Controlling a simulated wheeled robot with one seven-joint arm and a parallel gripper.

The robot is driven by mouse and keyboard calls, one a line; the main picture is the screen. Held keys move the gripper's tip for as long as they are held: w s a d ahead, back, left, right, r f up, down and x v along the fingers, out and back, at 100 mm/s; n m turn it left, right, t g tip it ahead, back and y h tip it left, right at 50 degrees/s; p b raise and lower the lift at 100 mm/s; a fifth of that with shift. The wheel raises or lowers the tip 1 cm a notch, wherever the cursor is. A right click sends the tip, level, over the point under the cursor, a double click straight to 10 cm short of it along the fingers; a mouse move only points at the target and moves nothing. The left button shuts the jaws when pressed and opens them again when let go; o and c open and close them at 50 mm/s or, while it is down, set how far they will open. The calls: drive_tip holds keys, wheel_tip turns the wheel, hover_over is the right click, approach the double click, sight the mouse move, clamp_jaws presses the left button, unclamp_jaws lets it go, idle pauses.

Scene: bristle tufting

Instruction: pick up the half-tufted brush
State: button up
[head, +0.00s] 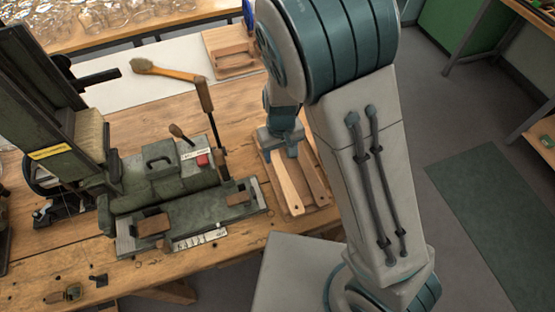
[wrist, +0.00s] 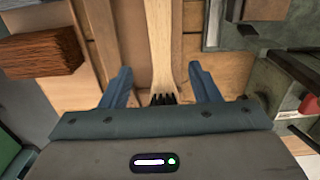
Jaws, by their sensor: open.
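The half-tufted brush is a pale wooden handle (wrist: 158,40) with a short patch of dark tufts at its near end in the wrist view. It lies in a wooden tray (wrist: 187,50). My gripper (wrist: 160,82) is open, with one finger on each side of the brush near the tufts and a visible gap on both sides. In the head view, my gripper (head: 280,152) is low over the tray, and the pale handle (head: 288,188) runs out from under it toward the front. The tufted end is hidden there by my gripper.
A second wooden handle (head: 315,180) lies to the right in the tray. The green tufting machine (head: 170,185) with its lever stands close on the left. Glass jars (head: 110,15) stand at the back.

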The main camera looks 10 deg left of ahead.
sight(280, 169)
drive_tip(key=shift+s+f+p, duration=0.15)
drive_tip(key=shift+f+p, duration=0.05)
drive_tip(key=shift+f, duration=1.65)
drive_tip(key=shift+s+f+p, duration=0.1)
drive_tip(key=shift+f+p, duration=0.05)
drive_tip(key=shift+f, duration=1.65)
drive_tip(key=c, duration=1.1)
drive_tip(key=shift+r, duration=0.2)
